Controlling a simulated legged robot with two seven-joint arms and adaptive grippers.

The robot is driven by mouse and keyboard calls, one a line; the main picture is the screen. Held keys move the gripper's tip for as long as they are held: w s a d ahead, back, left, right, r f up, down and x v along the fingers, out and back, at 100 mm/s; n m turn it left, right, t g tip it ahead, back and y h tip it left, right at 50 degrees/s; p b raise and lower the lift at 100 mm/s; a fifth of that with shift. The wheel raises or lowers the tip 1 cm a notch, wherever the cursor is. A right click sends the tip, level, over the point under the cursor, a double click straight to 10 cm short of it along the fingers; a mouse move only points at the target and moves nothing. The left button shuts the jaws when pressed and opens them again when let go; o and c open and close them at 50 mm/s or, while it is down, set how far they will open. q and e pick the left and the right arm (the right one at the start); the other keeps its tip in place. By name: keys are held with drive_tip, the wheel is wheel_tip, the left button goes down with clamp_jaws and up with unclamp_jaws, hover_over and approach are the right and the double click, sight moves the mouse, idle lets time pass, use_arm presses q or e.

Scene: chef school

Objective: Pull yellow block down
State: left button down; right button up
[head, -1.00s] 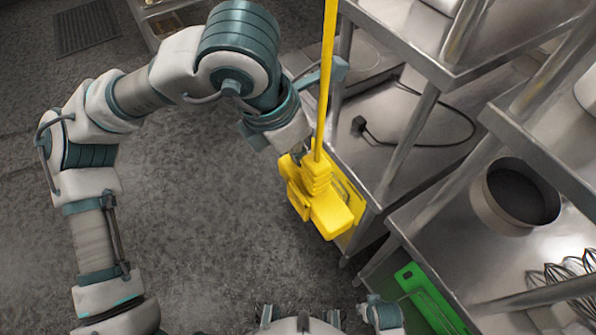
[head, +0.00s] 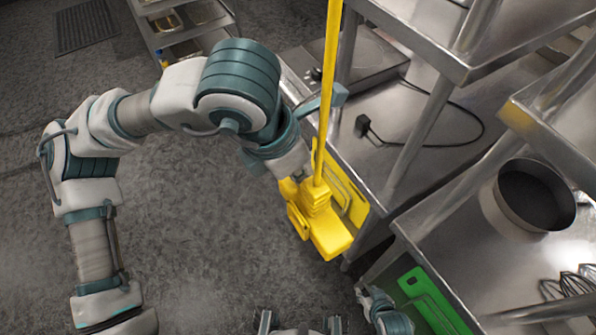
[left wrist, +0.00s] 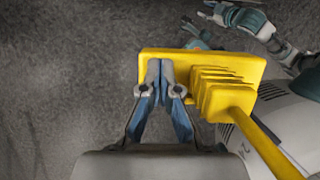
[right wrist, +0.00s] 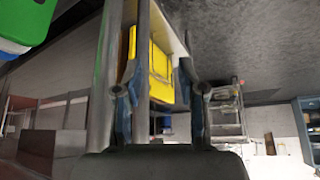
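The yellow block (head: 328,237) has a ribbed neck and hangs at the lower end of a long yellow pole or cord (head: 327,90), over the floor beside the metal shelving. My left gripper (head: 293,182) is at the block's upper left side, its fingertips partly hidden in the head view. In the left wrist view its fingers (left wrist: 160,70) are close together against the block (left wrist: 200,68), left of the ribs; it appears shut on the block. My right gripper (head: 364,297) is low beside the shelving. In the right wrist view its fingers (right wrist: 158,85) are apart, with nothing between them.
A yellow board (head: 352,205) and a green board (head: 414,288) stand at the shelf's edge, close to the block and my right gripper. The steel shelving holds a round pan (head: 533,203), whisks (head: 570,288) and a black plug with cable (head: 363,127).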

use_arm(q)
drive_tip(key=shift+f+b, duration=0.3)
drive_tip(key=shift+f, duration=0.35)
use_arm(e)
drive_tip(key=shift+w+a+r+t, duration=0.25)
drive_tip(key=shift+w+t, duration=0.1)
drive_tip(key=shift+w, duration=0.3)
drive_tip(key=shift+w+a+r+t, duration=0.1)
drive_tip(key=shift+w+a+t, duration=0.1)
drive_tip(key=shift+w+t, duration=0.3)
drive_tip(key=shift+w, duration=0.1)
use_arm(q)
drive_tip(key=shift+r+p, duration=2.2)
drive_tip(key=shift+r, duration=0.65)
drive_tip(key=s+a+r, duration=0.1)
drive_tip(key=s+a, duration=0.3)
drive_tip(key=a, duration=0.2)
drive_tip(key=shift+s+a+r+p, duration=0.3)
drive_tip(key=shift+s+r, duration=0.05)
drive_tip(key=shift+r, duration=0.05)
use_arm(e)
wheel_tip(320, 180, up, 6)
drive_tip(key=w, duration=0.1)
drive_tip(key=shift+r+y, duration=0.2)
drive_tip(key=shift+y, duration=0.1)
